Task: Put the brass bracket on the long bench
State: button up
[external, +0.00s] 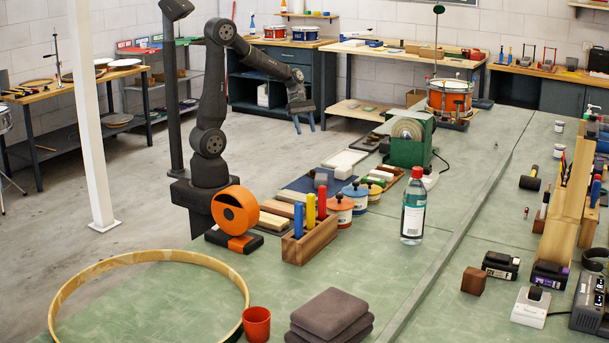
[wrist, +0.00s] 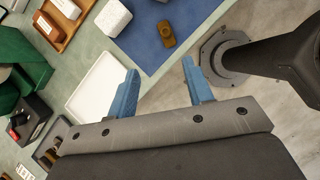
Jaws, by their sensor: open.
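A small brass-brown piece with a hole, which looks like the brass bracket (wrist: 166,34), lies on a blue mat (wrist: 196,20) in the wrist view. In the external view the blue mat (external: 299,184) lies on a long green-topped bench (external: 440,200); I cannot make out the bracket there. My gripper (external: 304,124) hangs fingers down beyond the far left edge of that bench. In the wrist view its two blue fingers (wrist: 159,68) are apart with nothing between them. The bracket is ahead of the fingertips, not touching them.
A white tray (wrist: 97,86) lies beside the mat. A green grinder (external: 407,145), a clear bottle (external: 413,208), paint tins and a wooden tool block (external: 310,240) crowd the green bench. A wooden-topped bench (external: 405,53) stands at the back.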

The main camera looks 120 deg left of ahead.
send_near(313, 173)
jog(key=shift+w+f, duration=0.65)
jog(key=shift+f, duration=0.3)
jog(key=shift+s+x, duration=0.15)
jog(key=shift+x, duration=1.15)
jog(key=shift+s+x, duration=0.15)
jog(key=shift+x, duration=1.15)
jog(key=shift+f, duration=0.15)
jog(key=shift+c, duration=0.2)
grip_shut()
